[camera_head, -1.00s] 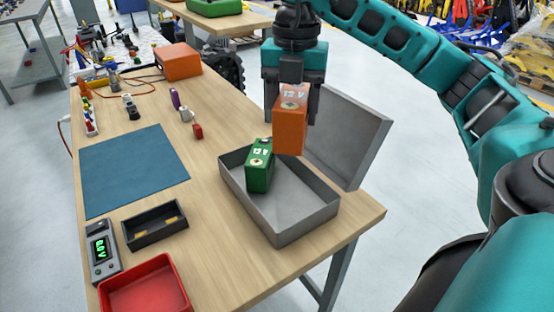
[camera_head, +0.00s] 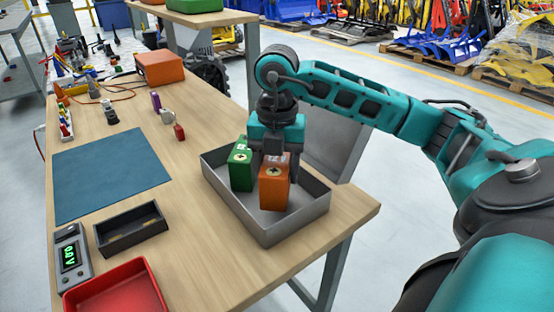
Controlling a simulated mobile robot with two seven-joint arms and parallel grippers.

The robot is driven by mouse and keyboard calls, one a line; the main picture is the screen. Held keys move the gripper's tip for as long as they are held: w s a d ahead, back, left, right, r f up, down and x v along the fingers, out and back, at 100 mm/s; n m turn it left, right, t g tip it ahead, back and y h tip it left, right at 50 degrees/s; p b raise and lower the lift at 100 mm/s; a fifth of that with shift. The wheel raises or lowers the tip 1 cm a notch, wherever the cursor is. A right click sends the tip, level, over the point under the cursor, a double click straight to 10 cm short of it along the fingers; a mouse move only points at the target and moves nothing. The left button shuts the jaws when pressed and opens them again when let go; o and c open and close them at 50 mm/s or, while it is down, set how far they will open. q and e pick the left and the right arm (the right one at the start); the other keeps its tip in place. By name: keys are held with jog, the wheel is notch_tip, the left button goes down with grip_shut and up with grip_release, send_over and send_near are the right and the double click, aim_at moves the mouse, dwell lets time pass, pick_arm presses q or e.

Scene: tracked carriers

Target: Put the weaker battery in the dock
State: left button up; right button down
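My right gripper (camera_head: 275,168) is at the grey metal box, its fingers around the top of the orange 12 V battery (camera_head: 273,190). It looks shut on this battery, which is upright and low in the right part of the box (camera_head: 305,212); whether it touches the floor I cannot tell. The green battery (camera_head: 241,172) stands upright in the box, just left of the orange one. A black dock (camera_head: 112,246) with yellow contacts lies empty left of the box. A grey tester (camera_head: 72,258) beside it has a green display that seems to read 0.0V. My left gripper is out of view.
A red tray (camera_head: 118,290) is at the near edge of the wooden table (camera_head: 200,255). A blue mat (camera_head: 108,172) lies behind the dock. Small items, including a red one (camera_head: 179,132), and an orange box (camera_head: 160,67) are farther back. The box's grey lid (camera_head: 335,145) stands open behind it.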

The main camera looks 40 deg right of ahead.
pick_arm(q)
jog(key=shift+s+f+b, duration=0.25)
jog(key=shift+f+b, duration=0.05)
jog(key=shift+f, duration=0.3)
pick_arm(e)
jog(key=shift+f, duration=1.8)
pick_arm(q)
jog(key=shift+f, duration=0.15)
pick_arm(e)
jog(key=shift+f, duration=0.1)
jog(key=shift+c, duration=1.6)
grip_release()
jog(key=shift+f, duration=0.1)
jog(key=shift+r, duration=0.2)
notch_tip(320, 180, up, 11)
jog(key=p, duration=0.2)
jog(key=shift+f+p, duration=0.15)
jog(key=shift+p, duration=0.15)
jog(key=shift+r, duration=0.65)
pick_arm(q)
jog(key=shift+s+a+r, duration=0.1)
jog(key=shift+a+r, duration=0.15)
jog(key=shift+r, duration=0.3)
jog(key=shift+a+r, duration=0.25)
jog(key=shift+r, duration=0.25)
